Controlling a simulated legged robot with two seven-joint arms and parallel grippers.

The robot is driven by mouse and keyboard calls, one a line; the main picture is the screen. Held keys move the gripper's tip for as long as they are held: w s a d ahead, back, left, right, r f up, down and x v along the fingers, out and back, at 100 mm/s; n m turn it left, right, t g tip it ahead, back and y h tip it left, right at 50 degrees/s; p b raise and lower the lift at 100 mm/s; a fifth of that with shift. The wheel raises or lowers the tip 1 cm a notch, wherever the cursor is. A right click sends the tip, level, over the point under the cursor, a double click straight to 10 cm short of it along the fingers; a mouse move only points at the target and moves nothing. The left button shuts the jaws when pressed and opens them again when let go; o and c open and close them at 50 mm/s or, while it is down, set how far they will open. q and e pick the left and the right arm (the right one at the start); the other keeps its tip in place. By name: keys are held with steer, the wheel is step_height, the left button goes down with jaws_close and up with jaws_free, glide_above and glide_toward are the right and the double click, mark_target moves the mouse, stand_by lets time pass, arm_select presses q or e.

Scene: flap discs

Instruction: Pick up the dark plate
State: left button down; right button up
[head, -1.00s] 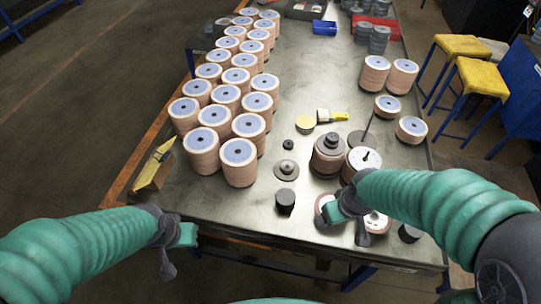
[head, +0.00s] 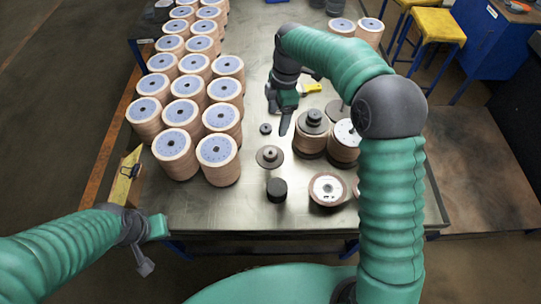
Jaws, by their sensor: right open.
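A flat dark plate with a raised hub (head: 270,156) lies on the bare metal table, in front of a small black ring (head: 265,129). Another dark disc (head: 335,110) lies farther right, partly hidden by my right arm. I cannot tell for certain which is the dark plate. My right gripper (head: 278,112) is open and empty, pointing down above the table, beyond the hubbed plate and left of the disc stack. My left gripper (head: 148,246) is off the table's front left edge, apart from everything; its jaw opening is unclear.
Rows of flap disc stacks (head: 218,150) fill the table's left side. A dark-topped stack (head: 312,133) and a white-topped stack (head: 345,142) stand right of the plate. A black cylinder (head: 277,190) and a disc (head: 327,189) are near the front. A yellow-handled tool (head: 312,88) lies behind.

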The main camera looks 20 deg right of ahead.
steer(key=n, duration=0.1)
glide_above(271, 150)
step_height(271, 150, down, 11)
steer(key=shift+s+d+r, duration=0.1)
steer(key=shift+s+d, duration=0.05)
steer(key=f, duration=0.1)
steer(key=f+p, duration=0.1)
steer(key=f, duration=0.3)
steer(key=shift+s+a+p, duration=0.25)
steer(key=shift+s+p, duration=0.05)
steer(key=shift+s, duration=0.05)
arm_select(q)
steer(key=shift+s+a+r, duration=0.1)
steer(key=shift+a+r, duration=0.35)
steer(key=shift+r, duration=0.2)
arm_select(e)
steer(key=shift+w+a+f, duration=0.1)
steer(key=shift+a+f, duration=0.05)
steer(key=shift+f, duration=0.1)
steer(key=c, duration=0.7)
arm_select(q)
steer(key=shift+d, duration=0.1)
arm_select(e)
steer(key=shift+r, duration=0.1)
jaws_close()
